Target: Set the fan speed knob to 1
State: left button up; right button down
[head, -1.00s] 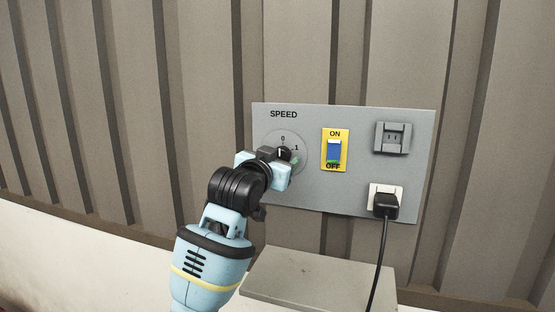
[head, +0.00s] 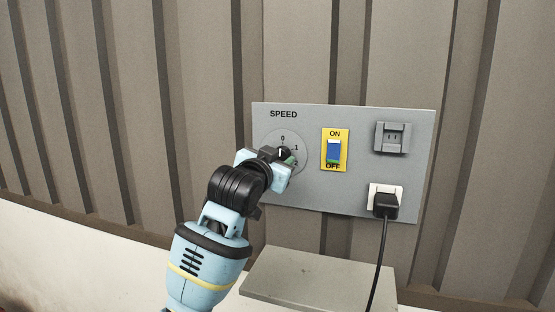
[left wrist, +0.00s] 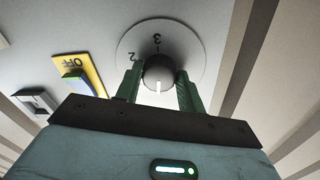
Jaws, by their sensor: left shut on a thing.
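The fan speed knob (left wrist: 158,70) is dark and round with a white pointer line. My right gripper is not in view.
The grey panel (head: 310,188) also carries a blue switch on a yellow ON/OFF plate (head: 344,139), a covered socket (head: 393,138) and a black plug (head: 386,205) with a hanging cord. A grey box (head: 315,275) stands below. A ribbed wall (head: 90,100) is behind.

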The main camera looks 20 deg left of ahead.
pick_arm(q)
jog(key=m, duration=0.9)
jog(key=shift+r+m+g, duration=0.1)
jog(key=shift+m+g, duration=0.2)
jog(key=shift+m, duration=0.4)
jog(key=o, duration=1)
jog(key=shift+y, duration=0.3)
jog(key=shift+s+a+r, duration=0.1)
jog(key=shift+s, duration=1.85)
jog(key=shift+s+a+r, duration=0.1)
jog(key=shift+s, duration=1.85)
